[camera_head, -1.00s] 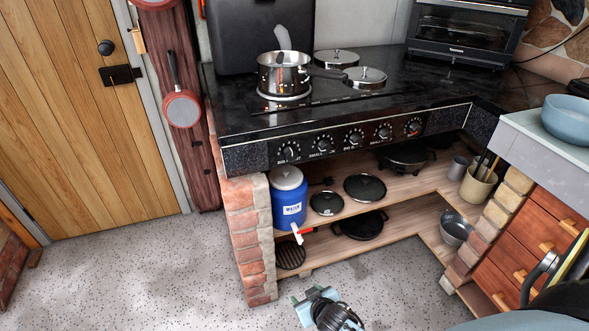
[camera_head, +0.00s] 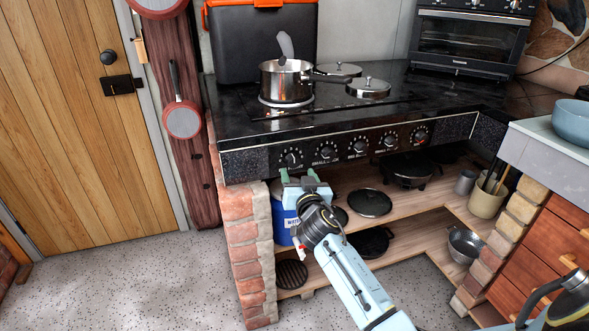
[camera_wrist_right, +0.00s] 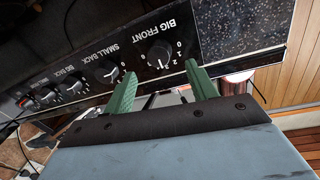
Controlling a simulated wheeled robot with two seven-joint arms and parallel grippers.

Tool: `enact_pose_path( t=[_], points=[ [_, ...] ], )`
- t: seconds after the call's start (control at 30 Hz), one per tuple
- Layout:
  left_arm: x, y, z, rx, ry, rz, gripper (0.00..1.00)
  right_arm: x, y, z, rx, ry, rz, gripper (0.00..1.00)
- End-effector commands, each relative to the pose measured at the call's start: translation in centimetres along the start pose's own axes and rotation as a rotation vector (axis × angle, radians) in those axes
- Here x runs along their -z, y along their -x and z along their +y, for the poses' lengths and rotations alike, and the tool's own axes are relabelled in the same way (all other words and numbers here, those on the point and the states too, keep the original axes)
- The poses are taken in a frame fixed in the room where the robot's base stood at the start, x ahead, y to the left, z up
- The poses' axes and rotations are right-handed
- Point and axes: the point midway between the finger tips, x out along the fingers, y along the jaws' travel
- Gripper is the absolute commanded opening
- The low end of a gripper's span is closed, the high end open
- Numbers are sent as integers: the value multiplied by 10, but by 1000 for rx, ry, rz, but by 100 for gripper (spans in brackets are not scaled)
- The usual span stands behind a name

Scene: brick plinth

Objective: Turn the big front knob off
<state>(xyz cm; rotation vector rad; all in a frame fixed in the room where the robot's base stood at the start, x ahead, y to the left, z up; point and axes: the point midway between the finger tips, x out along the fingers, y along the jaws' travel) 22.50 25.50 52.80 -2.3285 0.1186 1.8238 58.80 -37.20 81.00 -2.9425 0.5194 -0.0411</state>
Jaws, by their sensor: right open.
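The big front knob (camera_head: 291,159) is the leftmost dial on the black stove front panel. In the right wrist view the big front knob (camera_wrist_right: 161,52) shows under the label "BIG FRONT", with a scale of numbers around it. My right gripper (camera_head: 302,175) is open just below and in front of this knob. In the right wrist view its two green fingers (camera_wrist_right: 162,85) are spread, with the knob beyond the gap between them, apart from both. My left gripper is not in view.
Several other knobs, such as the small back one (camera_head: 325,153), line the panel to the right. A steel pot (camera_head: 286,83) stands on the hob. A blue water container (camera_head: 283,222) stands on the shelf below, partly hidden by my arm.

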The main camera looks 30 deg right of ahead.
Motion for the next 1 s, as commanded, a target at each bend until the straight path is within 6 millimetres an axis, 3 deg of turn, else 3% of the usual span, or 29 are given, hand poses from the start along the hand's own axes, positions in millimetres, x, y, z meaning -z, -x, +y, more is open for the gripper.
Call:
enact_pose_path(
  t=[0.1, 0.3, 0.73, 1.0],
  points=[
    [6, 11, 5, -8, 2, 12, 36, -1, -24, 1, 0, 2, 2, 57],
    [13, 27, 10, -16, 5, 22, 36, -1, -47, 0, 0, 1, 1, 57],
    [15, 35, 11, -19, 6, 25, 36, 0, -56, 0, 0, 1, -1, 57],
    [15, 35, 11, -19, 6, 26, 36, 0, -55, 0, 0, 1, -1, 23]
  ],
)
